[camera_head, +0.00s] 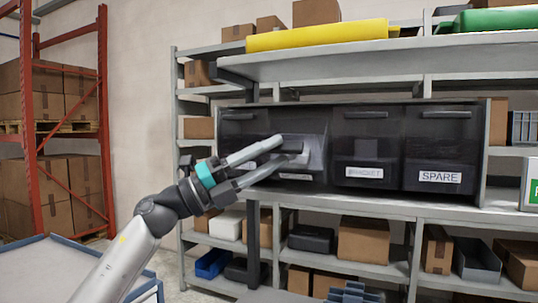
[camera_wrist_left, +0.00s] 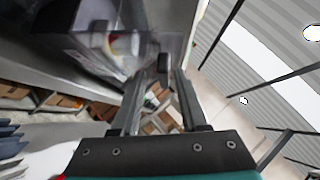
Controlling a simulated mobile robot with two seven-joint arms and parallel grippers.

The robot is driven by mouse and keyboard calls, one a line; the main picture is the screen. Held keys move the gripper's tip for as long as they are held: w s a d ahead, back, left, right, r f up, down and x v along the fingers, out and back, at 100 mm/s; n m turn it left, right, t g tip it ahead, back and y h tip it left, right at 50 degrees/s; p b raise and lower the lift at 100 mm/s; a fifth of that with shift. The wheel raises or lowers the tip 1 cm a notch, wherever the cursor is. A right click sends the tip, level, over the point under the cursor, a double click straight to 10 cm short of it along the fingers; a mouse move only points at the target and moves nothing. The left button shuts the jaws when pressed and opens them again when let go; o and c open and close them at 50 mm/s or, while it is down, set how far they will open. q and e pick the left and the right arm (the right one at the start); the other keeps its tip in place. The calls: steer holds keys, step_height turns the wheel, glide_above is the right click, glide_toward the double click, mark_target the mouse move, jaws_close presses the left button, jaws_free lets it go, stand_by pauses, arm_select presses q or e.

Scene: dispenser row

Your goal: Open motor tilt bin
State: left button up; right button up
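A row of dark tilt bins stands on the shelf in the head view. The second bin from the left (camera_head: 316,146) is tilted forward, with its handle lower than the others'. Its label (camera_head: 296,177) is mostly hidden by my gripper, so I cannot read it. My left gripper (camera_head: 283,150) is at this bin's front, its two long fingers spread apart around the handle area. In the left wrist view the fingers (camera_wrist_left: 162,72) stand apart with a dark piece between their tips. The clear-fronted bin (camera_wrist_left: 98,42) shows blurred contents there. My right gripper is not in view.
The rightmost bin (camera_head: 438,150) is labelled SPARE and is closed, as is the bin beside it (camera_head: 366,148). The leftmost bin (camera_head: 240,125) looks closed. Shelves with cartons (camera_head: 363,240) lie below. A blue-edged grey surface (camera_head: 60,268) is at lower left.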

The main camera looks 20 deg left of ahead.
arm_select(q)
steer(key=shift+s+r, duration=0.1)
steer(key=shift+r, duration=0.05)
steer(key=b+v, duration=0.3)
steer(key=v, duration=1.2)
steer(key=shift+b, duration=0.4)
steer(key=shift+a, duration=0.1)
steer(key=shift+c, duration=0.2)
